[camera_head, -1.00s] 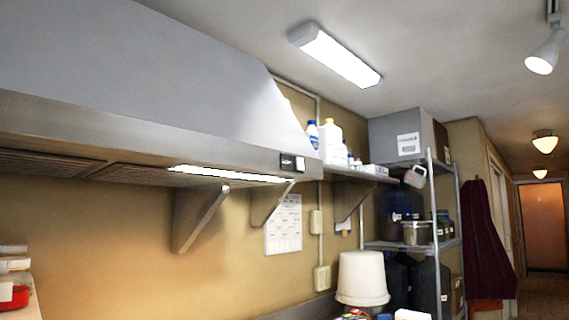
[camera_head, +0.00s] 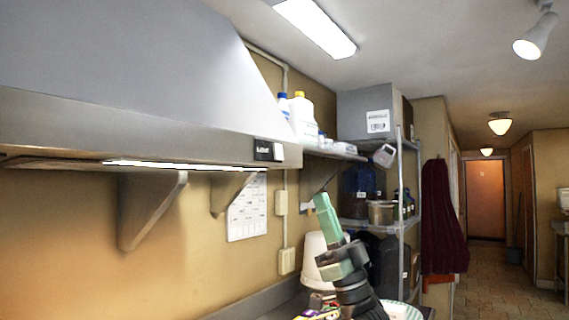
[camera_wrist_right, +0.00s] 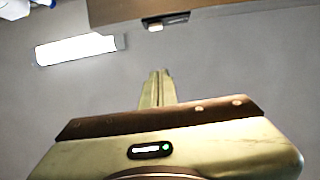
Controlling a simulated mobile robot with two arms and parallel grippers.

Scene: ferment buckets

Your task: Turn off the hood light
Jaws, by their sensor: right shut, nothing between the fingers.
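The metal range hood (camera_head: 130,50) fills the upper left of the head view. Its light strip (camera_head: 180,165) under the front edge is lit. A black switch plate with a white rocker (camera_head: 278,152) sits at the right end of the hood's front edge. My right gripper (camera_head: 322,200) is raised, shut and empty, below and to the right of the switch and apart from it. In the right wrist view the shut fingers (camera_wrist_right: 157,76) point up toward the hood edge (camera_wrist_right: 220,10), where the small switch (camera_wrist_right: 153,25) shows. My left gripper is not in view.
A wall shelf (camera_head: 335,153) with bottles (camera_head: 302,118) is right of the hood. A metal rack (camera_head: 402,190) and a white bucket (camera_head: 313,255) stand behind my right arm. Metal brackets (camera_head: 150,208) are under the hood. The ceiling light (camera_head: 315,27) is lit.

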